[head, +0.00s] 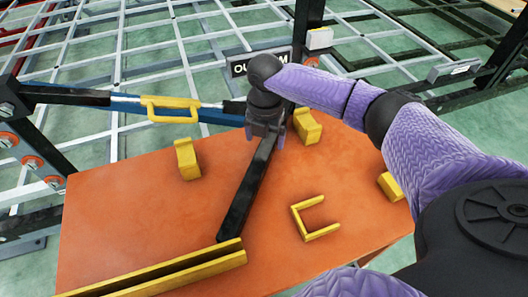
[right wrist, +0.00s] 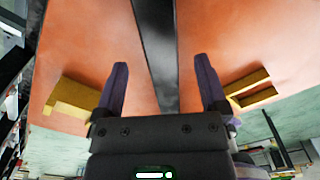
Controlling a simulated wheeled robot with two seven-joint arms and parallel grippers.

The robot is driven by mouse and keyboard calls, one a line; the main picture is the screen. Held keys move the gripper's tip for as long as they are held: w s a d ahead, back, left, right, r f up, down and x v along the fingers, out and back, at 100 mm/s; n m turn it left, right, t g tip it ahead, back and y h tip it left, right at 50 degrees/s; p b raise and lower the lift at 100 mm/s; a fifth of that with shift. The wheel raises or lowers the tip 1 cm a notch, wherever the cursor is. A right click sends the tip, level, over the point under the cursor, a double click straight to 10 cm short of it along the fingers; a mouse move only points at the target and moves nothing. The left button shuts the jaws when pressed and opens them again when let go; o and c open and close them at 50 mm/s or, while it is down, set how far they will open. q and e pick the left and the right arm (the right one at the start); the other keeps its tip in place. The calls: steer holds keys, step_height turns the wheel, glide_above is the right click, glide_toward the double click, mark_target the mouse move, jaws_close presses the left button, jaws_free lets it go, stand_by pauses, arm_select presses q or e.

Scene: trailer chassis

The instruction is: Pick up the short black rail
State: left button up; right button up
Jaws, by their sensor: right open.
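The short black rail (head: 248,190) lies on the orange table top (head: 130,210), running from my right gripper toward the yellow channel at the front. My right gripper (head: 267,138) is over the rail's far end, pointing down. In the right wrist view the rail (right wrist: 156,50) passes between the two spread fingers of the gripper (right wrist: 160,82), with a gap on each side. The gripper is open and holds nothing. The rail's far end is hidden by the gripper. My left gripper is not in view.
Yellow blocks (head: 187,159) (head: 307,126) (head: 391,187) stand on the table around the rail. A yellow U-shaped bracket (head: 310,235) lies to its right. A long yellow channel (head: 165,278) lies at the front. A bar with a yellow handle (head: 170,108) crosses behind the table.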

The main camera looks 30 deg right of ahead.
mark_target(265, 148)
step_height(265, 148, down, 4)
steer(key=shift+s+f+b, duration=0.15)
steer(key=shift+f+b, duration=0.05)
steer(key=shift+b, duration=0.6)
steer(key=shift+r, duration=0.15)
steer(key=shift+c, duration=0.3)
jaws_close()
